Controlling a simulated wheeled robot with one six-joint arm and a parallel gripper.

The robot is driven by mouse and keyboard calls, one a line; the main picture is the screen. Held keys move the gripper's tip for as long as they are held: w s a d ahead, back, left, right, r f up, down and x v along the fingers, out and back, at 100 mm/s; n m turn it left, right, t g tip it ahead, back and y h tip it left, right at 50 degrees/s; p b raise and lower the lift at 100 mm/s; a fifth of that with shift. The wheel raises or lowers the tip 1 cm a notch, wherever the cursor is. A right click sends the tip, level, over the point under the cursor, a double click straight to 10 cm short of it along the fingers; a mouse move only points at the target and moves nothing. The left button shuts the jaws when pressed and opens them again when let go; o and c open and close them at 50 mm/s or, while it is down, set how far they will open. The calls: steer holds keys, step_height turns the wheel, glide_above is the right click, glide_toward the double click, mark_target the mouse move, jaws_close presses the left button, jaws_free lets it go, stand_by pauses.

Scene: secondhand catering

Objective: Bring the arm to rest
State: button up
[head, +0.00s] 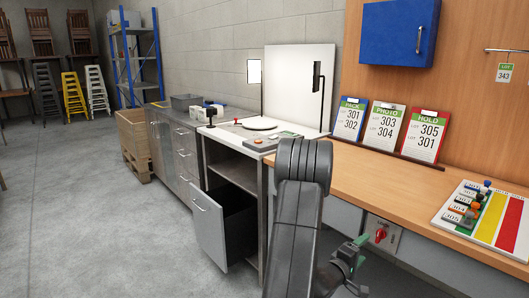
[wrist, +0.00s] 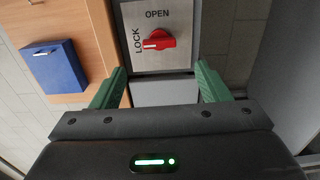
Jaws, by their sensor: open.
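My gripper (head: 361,251) is low in front of the workbench, beside the front panel under its top. In the wrist view its two green fingers (wrist: 161,85) stand apart with nothing between them. Beyond the fingertips is a red knob (wrist: 160,40) on a grey plate (wrist: 181,60) marked OPEN and LOCK. The knob's white mark lies on the LOCK side. The fingers appear apart from the knob. In the head view the knob (head: 380,235) is just right of the gripper. My dark arm (head: 297,215) rises in front of the bench and hides part of its edge.
An open drawer (head: 213,226) juts from the steel counter on the left. The wooden bench top (head: 385,187) carries lot cards (head: 383,127) and a coloured board (head: 487,216). A blue cabinet (head: 399,32) hangs above. The floor (head: 90,215) at left is clear.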

mark_target(377, 236)
steer(key=w+d+m, duration=0.1)
steer(key=d+m, duration=0.1)
steer(key=m, duration=0.1)
steer(key=w+d+m+b, duration=0.1)
steer(key=w+d+m, duration=0.1)
steer(key=m, duration=0.1)
steer(key=w+d+m, duration=0.2)
steer(key=shift+w+d+r+m, duration=0.1)
steer(key=shift+r+m, duration=0.1)
steer(key=shift+m, duration=0.2)
steer(key=m, duration=0.5)
steer(key=shift+r, duration=0.1)
steer(key=shift+d+m+p, duration=0.1)
steer(key=shift+m+p, duration=0.45)
steer(key=shift+m, duration=1.45)
